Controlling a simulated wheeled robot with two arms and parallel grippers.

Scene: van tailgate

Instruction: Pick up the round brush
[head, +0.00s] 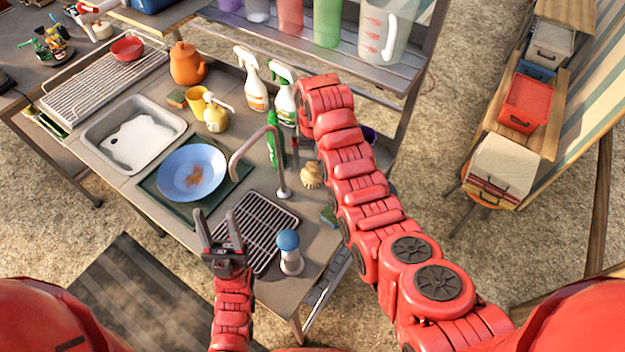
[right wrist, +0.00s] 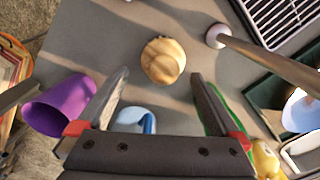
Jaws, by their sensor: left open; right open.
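The round brush (head: 311,175) is a small tan, rounded piece on the grey counter, right of the faucet base. In the right wrist view the brush (right wrist: 163,60) lies just beyond the fingertips, roughly centred between them. My right gripper (right wrist: 160,75) is open and empty, pointing down towards the brush. My left gripper (head: 217,214) is open and empty, above the counter's front edge beside the black rack.
The faucet (head: 280,165) rises left of the brush. A purple cup (right wrist: 60,103) and spray bottles (head: 284,95) stand near the right gripper. A blue-topped dispenser (head: 289,250) stands at the front, by the black rack (head: 258,228). A blue bowl (head: 191,172) sits left of the faucet.

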